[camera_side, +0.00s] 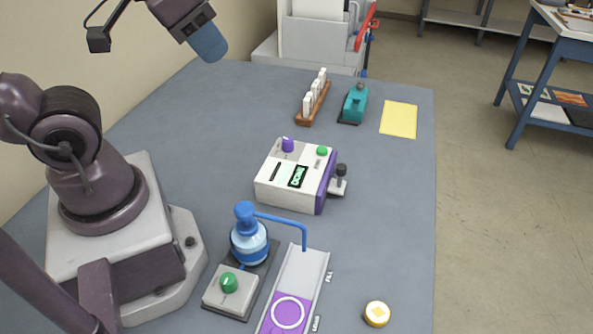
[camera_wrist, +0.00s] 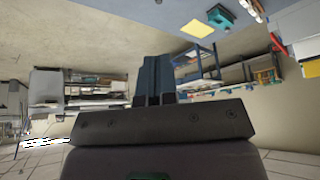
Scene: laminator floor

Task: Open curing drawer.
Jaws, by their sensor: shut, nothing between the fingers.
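A white box-shaped unit (camera_side: 290,178) stands mid-table in the side view, with a purple knob, a green button, a small lit display and a dark slot on top. Its right side has a purple panel (camera_side: 326,184) and a black-knobbed handle (camera_side: 340,178). The panel looks flush with the box; I cannot tell for sure that it is the curing drawer. My gripper (camera_side: 209,43) is high above the table at upper left, well apart from the box. Its blue fingers are together and empty, as the wrist view (camera_wrist: 153,75) also shows.
In front stand a blue pump bottle (camera_side: 248,242), a green-button box (camera_side: 229,291) and a track with a purple plate (camera_side: 288,315). A yellow-topped puck (camera_side: 377,314) lies at front right. Behind are a wooden rack (camera_side: 313,103), a teal dispenser (camera_side: 354,105) and yellow paper (camera_side: 399,119).

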